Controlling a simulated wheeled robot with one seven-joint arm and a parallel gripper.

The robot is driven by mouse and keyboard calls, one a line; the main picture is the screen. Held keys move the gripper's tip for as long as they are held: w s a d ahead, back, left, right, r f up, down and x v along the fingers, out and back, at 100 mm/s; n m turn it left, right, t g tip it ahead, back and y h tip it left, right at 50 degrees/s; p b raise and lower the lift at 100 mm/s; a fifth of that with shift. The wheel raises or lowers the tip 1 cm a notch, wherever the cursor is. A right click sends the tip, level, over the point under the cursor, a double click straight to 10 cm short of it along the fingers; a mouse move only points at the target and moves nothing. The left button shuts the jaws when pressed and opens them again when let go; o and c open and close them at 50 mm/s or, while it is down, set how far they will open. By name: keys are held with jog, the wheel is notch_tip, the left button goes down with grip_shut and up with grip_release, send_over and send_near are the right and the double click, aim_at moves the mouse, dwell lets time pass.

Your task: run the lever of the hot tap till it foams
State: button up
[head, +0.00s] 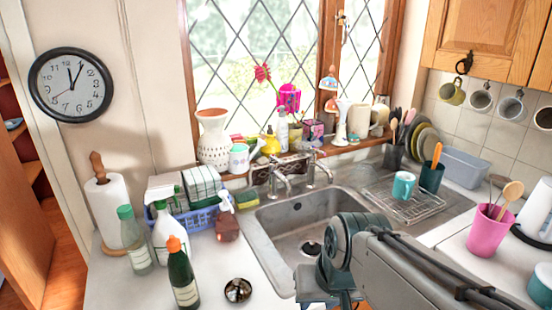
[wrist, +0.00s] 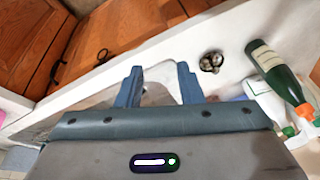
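Two metal taps stand at the back of the steel sink (head: 263,232), a left tap (head: 280,180) and a right tap (head: 317,166). I cannot tell which is hot, and their levers are too small to make out clearly. No water shows. My gripper (head: 328,297) is low at the front of the sink, well apart from both taps, its fingertips mostly hidden in the head view. In the wrist view my gripper (wrist: 160,68) is open and empty, its two fingers spread above the counter's front edge. The taps are not in the wrist view.
A green bottle (head: 183,278), a spray bottle (head: 165,238) and a small dark round item (head: 238,290) stand left of the sink. A blue rack (head: 187,217) is behind them. A teal mug (head: 404,185) sits on the drainer at right. Vases line the sill.

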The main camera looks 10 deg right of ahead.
jog(key=w+a+m+t+y+b, duration=0.1)
jog(key=w+a+m+y+b, duration=0.35)
jog(key=w, duration=0.75)
jog(key=m+t+b, duration=0.4)
jog(key=m+t, duration=0.9)
jog(key=m, duration=1.2)
send_near(274, 156)
jog(key=shift+n+y, duration=0.25)
jog(key=shift+y, duration=0.1)
jog(key=p+x, duration=0.4)
jog(key=x, duration=0.1)
jog(key=shift+w, duration=0.25)
grip_shut()
